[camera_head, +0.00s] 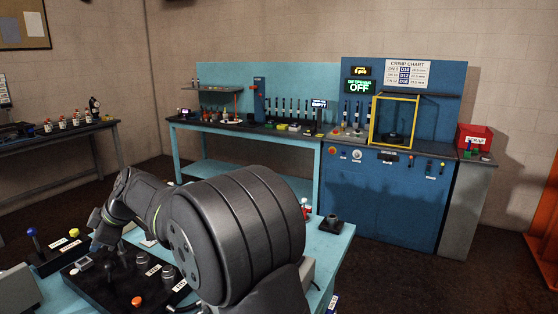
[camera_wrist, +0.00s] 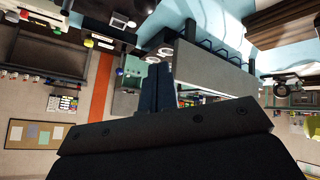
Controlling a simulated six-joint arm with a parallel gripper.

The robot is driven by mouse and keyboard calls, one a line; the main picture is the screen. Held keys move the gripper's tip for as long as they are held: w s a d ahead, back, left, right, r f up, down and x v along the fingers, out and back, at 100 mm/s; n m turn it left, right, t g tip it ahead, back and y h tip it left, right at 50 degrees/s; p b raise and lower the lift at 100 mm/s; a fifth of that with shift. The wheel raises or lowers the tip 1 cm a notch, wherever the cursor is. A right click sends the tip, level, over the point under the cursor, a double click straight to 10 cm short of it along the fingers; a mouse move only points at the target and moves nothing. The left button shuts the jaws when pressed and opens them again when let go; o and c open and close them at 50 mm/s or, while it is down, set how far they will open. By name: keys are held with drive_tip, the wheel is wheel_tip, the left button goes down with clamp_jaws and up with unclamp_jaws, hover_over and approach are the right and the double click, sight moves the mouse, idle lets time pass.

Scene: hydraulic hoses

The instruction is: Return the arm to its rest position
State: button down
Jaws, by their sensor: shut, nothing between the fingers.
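My arm (camera_head: 235,235) fills the lower middle of the head view. It reaches left over a light blue bench with a black control panel (camera_head: 150,285) on it. My gripper (camera_wrist: 160,72) shows in the wrist view as two dark fingers side by side, closed together with nothing between them. In the head view the wrist end (camera_head: 108,228) hangs at the left, above or beside the panel. I cannot tell its exact clearance from the panel there, and the fingertips are not clear. No hose is held.
A blue crimping station (camera_head: 385,200) with a yellow frame (camera_head: 395,121) stands at the back right, and a light blue workbench (camera_head: 245,130) stands left of it. A red box (camera_head: 474,138) is at the far right. Dark floor lies between the benches. Levers (camera_head: 33,238) stand at left.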

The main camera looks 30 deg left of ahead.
drive_tip(key=shift+a+f, duration=0.15)
idle(0.3)
